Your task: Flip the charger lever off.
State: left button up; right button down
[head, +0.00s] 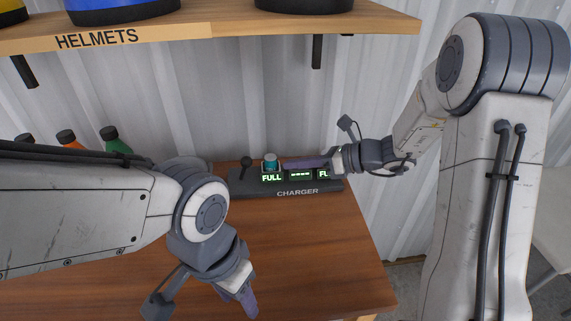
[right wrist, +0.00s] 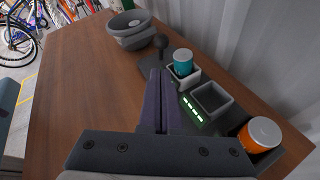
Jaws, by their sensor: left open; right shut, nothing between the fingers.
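The dark charger (head: 297,192) stands at the back of the wooden table, with green displays reading FULL, dashes and a partly hidden third. Its black lever (head: 246,161), with a ball knob, rises at the charger's left end; it also shows in the right wrist view (right wrist: 160,41). My right gripper (head: 287,164) is shut and empty, reaching in from the right over the charger. In the right wrist view its purple fingers (right wrist: 157,75) point toward the lever, with a small gap apparent. My left gripper (head: 247,300) is open and empty over the table's front, away from the charger.
A teal battery (right wrist: 182,63) and an orange one (right wrist: 262,133) sit in the charger, with an empty slot (right wrist: 211,97) between them. A grey bowl-like container (right wrist: 130,38) stands beyond the lever. A helmet shelf (head: 230,22) hangs above. The table's front middle is clear.

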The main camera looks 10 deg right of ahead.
send_near(245, 169)
jog(key=x, duration=0.4)
jog(key=shift+w+a+f, duration=0.15)
jog(key=shift+a+f, duration=0.05)
